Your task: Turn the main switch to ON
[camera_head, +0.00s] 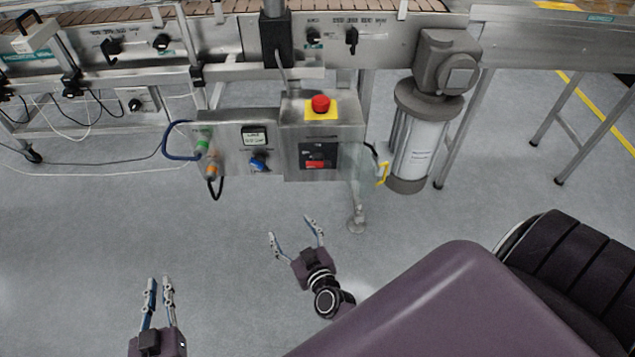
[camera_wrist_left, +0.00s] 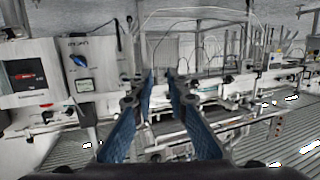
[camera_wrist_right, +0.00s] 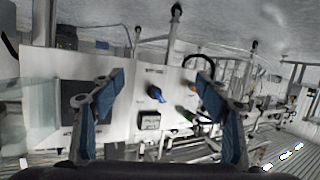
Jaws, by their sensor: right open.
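The main switch (camera_head: 316,163) has a red handle on a black plate, on the front of the steel control box below the conveyor. Its handle looks roughly horizontal; I cannot read its marking. It also shows at the left of the left wrist view (camera_wrist_left: 28,76). In the right wrist view its dark plate (camera_wrist_right: 72,97) is partly behind a finger and the red handle is hidden. My right gripper (camera_head: 294,228) is open and empty, below and in front of the box, apart from it. My left gripper (camera_head: 159,281) is farther left and lower, empty, fingers near parallel with a narrow gap.
A red emergency button (camera_head: 321,104) on a yellow plate tops the box. Left of the switch are a blue knob (camera_head: 259,162), a small display (camera_head: 254,137) and a blue cable (camera_head: 172,143). A grey motor and cylinder (camera_head: 416,145) stand at right. The floor in front is clear.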

